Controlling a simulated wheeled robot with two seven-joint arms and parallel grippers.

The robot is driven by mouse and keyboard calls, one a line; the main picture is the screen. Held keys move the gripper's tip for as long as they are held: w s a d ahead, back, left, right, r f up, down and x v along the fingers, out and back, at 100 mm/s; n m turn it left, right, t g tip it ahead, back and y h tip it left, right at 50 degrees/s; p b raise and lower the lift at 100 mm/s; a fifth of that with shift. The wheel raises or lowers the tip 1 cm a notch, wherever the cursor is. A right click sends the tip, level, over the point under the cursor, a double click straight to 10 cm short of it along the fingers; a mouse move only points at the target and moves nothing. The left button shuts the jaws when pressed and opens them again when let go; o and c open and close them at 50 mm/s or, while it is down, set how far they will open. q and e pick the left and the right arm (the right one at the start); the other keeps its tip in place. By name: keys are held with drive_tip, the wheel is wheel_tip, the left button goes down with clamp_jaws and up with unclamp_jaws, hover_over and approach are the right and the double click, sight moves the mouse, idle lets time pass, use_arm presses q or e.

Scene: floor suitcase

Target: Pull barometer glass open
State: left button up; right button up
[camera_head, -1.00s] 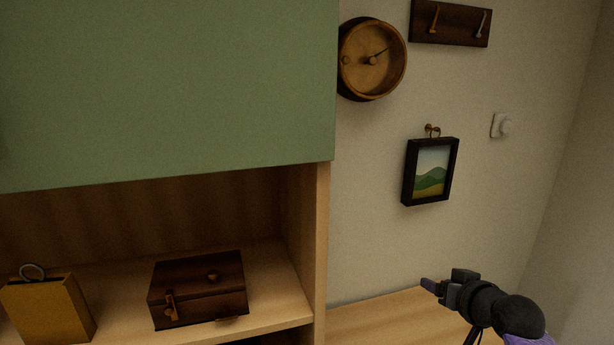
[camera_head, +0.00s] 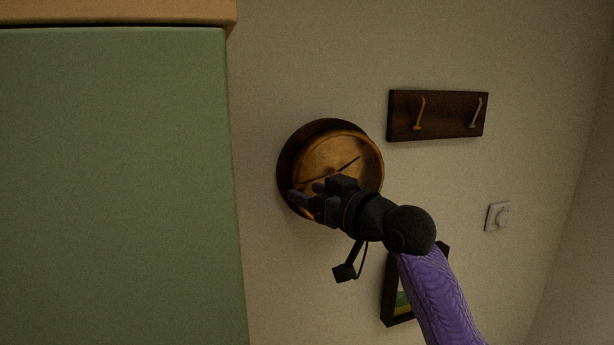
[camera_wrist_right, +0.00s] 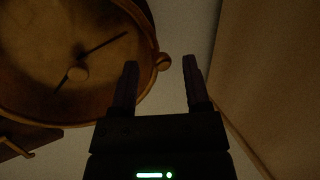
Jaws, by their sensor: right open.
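The barometer (camera_head: 328,153) is a round brass-coloured dial with a dark needle and a rim, mounted on the wall in the head view. Its face fills the upper left of the right wrist view (camera_wrist_right: 50,55), and a small round knob (camera_wrist_right: 163,62) sits on its rim. My right gripper (camera_head: 307,193) is open in front of the barometer's lower left part and hides some of it. In the wrist view its two fingers (camera_wrist_right: 161,67) stand on either side of the knob, with gaps visible; I cannot tell whether either touches. My left gripper is not in view.
A green-fronted cabinet (camera_head: 120,180) stands close on the left. A dark hook rack (camera_head: 437,115) hangs right of the barometer. A framed picture (camera_head: 402,304) hangs below, partly behind my arm. Bare wall lies between.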

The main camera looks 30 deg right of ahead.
drive_tip(key=shift+w+a, duration=0.15)
drive_tip(key=shift+w, duration=0.05)
clamp_jaws()
idle(1.4)
